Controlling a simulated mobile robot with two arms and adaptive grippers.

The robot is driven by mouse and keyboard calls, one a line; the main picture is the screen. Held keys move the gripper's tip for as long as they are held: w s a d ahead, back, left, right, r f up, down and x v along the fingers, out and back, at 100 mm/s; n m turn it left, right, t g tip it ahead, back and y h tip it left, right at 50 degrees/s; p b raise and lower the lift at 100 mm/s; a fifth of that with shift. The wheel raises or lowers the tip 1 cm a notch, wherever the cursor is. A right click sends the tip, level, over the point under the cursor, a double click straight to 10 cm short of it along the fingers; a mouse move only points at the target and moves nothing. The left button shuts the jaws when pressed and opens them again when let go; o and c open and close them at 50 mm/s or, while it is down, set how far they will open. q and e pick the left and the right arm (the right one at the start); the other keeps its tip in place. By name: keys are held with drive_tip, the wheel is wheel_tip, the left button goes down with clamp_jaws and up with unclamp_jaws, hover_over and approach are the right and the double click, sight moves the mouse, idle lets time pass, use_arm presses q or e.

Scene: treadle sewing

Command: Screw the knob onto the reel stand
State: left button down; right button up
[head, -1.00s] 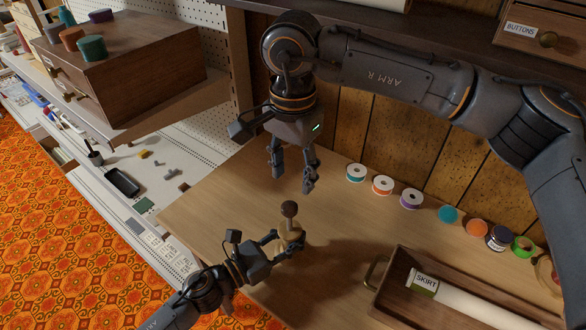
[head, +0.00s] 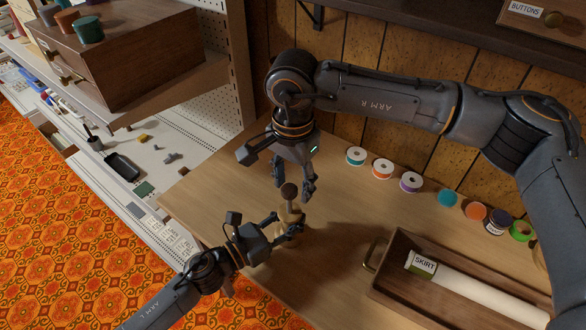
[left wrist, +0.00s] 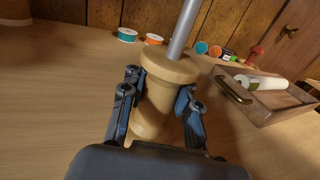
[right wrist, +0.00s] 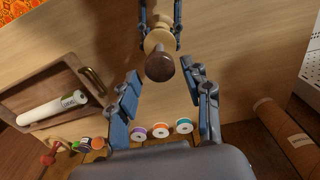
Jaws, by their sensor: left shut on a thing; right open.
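The reel stand (left wrist: 160,95) is a light wooden body with a metal rod rising from its top. It stands on the table, and my left gripper (head: 290,229) is shut around its body. The dark brown round knob (head: 289,190) is at the top of the rod; it also shows in the right wrist view (right wrist: 160,66). How far it is seated cannot be told. My right gripper (head: 292,192) is open, pointing down at the knob. In the right wrist view its fingers (right wrist: 162,95) are spread, with the knob between and slightly beyond the tips.
Thread spools (head: 383,168) stand in a row along the back of the table. An open wooden drawer box (head: 455,300) with a roll labelled SKIRT lies at the right. A wooden cabinet (head: 130,65) is on the left shelf. The table left of the stand is clear.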

drive_tip(key=shift+f, duration=0.15)
drive_tip(key=shift+c, duration=0.2)
clamp_jaws()
use_arm(q)
drive_tip(key=shift+w+a, duration=0.1)
use_arm(e)
drive_tip(key=m, duration=0.6)
drive_tip(key=shift+s+d, duration=0.15)
drive_tip(key=shift+s, duration=0.1)
drive_tip(key=m, duration=0.5)
drive_tip(key=shift+s, duration=0.2)
drive_tip(key=m, duration=0.5)
drive_tip(key=shift+s+f+m, duration=0.1)
drive_tip(key=shift+s+m, duration=0.15)
drive_tip(key=shift+m, duration=0.05)
drive_tip(key=m, duration=0.4)
drive_tip(key=shift+s+a+m, duration=0.1)
drive_tip(key=shift+a+m, duration=0.1)
drive_tip(key=shift+m, duration=0.2)
drive_tip(key=shift+o, duration=0.2)
unclamp_jaws()
drive_tip(key=shift+o, duration=0.6)
